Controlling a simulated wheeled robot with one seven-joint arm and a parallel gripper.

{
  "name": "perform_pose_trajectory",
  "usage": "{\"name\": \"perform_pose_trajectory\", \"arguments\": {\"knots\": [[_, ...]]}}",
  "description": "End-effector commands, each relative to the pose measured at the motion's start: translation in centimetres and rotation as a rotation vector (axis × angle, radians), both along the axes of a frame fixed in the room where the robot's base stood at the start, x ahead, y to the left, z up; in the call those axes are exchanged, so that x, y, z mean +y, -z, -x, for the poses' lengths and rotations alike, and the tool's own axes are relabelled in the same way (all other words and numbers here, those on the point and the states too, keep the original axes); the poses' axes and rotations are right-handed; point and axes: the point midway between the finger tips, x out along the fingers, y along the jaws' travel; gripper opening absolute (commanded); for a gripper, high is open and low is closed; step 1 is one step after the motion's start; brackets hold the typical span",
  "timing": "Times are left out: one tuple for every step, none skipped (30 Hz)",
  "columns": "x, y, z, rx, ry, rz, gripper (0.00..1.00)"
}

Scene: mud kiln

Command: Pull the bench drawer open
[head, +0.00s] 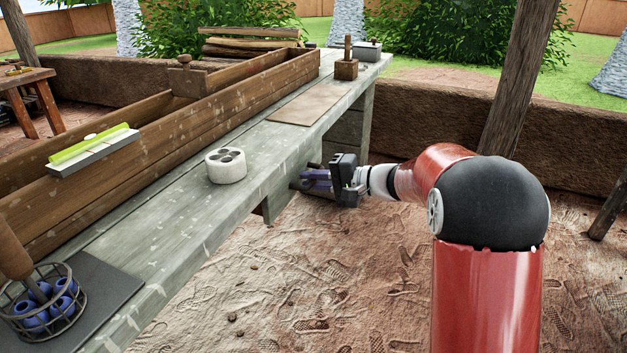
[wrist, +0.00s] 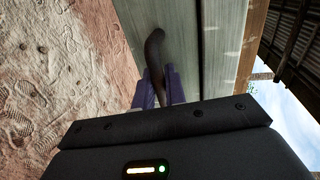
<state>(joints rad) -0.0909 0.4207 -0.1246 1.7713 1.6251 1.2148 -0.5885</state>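The grey wooden bench (head: 180,235) runs from the front left to the back of the head view. My gripper (head: 310,181), with purple fingers, is beside its right edge, just below the top. In the wrist view my gripper (wrist: 159,88) has a finger on each side of a dark curved handle (wrist: 154,48), with no clear gap beside it. The handle stands against a grey wooden face (wrist: 190,40). In the head view the drawer is mostly hidden behind my gripper and the bench top, so I cannot tell how far out it is.
On the bench are a white block with holes (head: 226,166), a long wooden trough (head: 130,140), a wire basket with blue pieces (head: 42,300) and a wooden stamp (head: 346,68). A post (head: 515,85) and low mud wall (head: 430,115) stand beyond. The earth floor right of the bench is clear.

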Motion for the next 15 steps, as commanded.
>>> {"name": "perform_pose_trajectory", "arguments": {"knots": [[-0.01, 0.02, 0.01, 0.000, 0.000, 0.001, 0.05], [-0.01, 0.02, 0.01, 0.000, 0.000, 0.001, 0.01], [-0.01, 0.03, 0.01, 0.000, 0.000, 0.001, 0.00], [-0.01, 0.03, 0.01, 0.000, 0.000, 0.001, 0.00], [-0.02, 0.03, 0.02, 0.000, 0.000, 0.001, 0.00], [-0.02, 0.03, 0.02, 0.000, 0.000, 0.001, 0.00], [-0.02, 0.03, 0.02, 0.000, 0.000, 0.001, 0.00], [-0.02, 0.03, 0.02, 0.000, 0.000, 0.001, 0.00], [-0.02, 0.03, 0.02, 0.000, 0.000, 0.001, 0.00], [-0.03, 0.04, 0.02, 0.000, 0.000, 0.001, 0.00], [-0.07, 0.06, 0.03, 0.000, 0.000, 0.001, 0.00], [-0.17, 0.09, 0.06, 0.000, 0.000, 0.001, 0.00], [-0.32, 0.12, 0.10, 0.000, 0.001, 0.001, 0.00], [-0.51, 0.17, 0.16, 0.000, 0.001, 0.001, 0.00], [-0.85, 0.25, 0.29, 0.000, 0.002, 0.001, 0.00]]}}
